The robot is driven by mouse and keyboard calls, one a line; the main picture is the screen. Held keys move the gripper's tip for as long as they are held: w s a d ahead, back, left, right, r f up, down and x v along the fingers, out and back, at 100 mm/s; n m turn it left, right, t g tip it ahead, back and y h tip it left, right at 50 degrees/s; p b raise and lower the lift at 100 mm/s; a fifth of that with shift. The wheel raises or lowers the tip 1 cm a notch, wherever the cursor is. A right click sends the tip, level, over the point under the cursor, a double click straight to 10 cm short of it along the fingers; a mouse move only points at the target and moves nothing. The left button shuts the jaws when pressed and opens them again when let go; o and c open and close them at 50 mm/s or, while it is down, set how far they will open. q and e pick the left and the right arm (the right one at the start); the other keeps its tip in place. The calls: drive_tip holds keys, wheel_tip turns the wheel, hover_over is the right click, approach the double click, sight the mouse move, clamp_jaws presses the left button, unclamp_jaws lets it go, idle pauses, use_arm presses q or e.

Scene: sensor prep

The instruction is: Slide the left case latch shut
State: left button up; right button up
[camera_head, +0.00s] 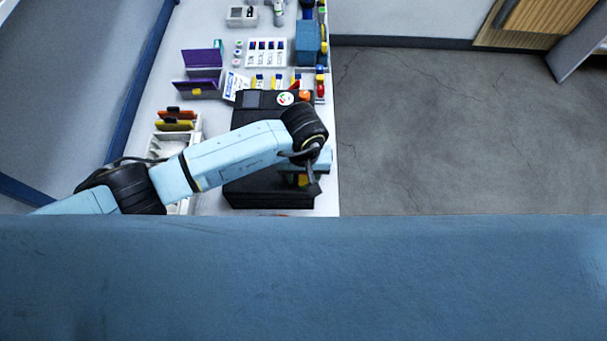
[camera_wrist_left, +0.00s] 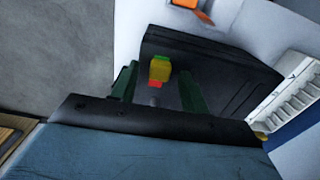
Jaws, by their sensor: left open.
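The black case (camera_head: 262,193) lies at the near right end of the table, partly hidden under my left arm. In the left wrist view the case (camera_wrist_left: 215,65) shows a small yellow latch (camera_wrist_left: 160,69) with green and red ends on its side. My left gripper (camera_wrist_left: 157,72) is open, with one green finger on each side of the latch; I cannot tell whether they touch it. In the head view the left gripper (camera_head: 309,182) is at the case's right side, mostly hidden by the wrist. My right gripper is not seen.
A white tray (camera_head: 162,146) stands left of the case. Purple boxes (camera_head: 203,58) and a blue block (camera_head: 307,43) stand farther back. Open floor (camera_head: 450,140) lies right of the table.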

use_arm(q)
drive_tip(key=shift+f, duration=0.3)
drive_tip(key=c, duration=0.8)
clamp_jaws()
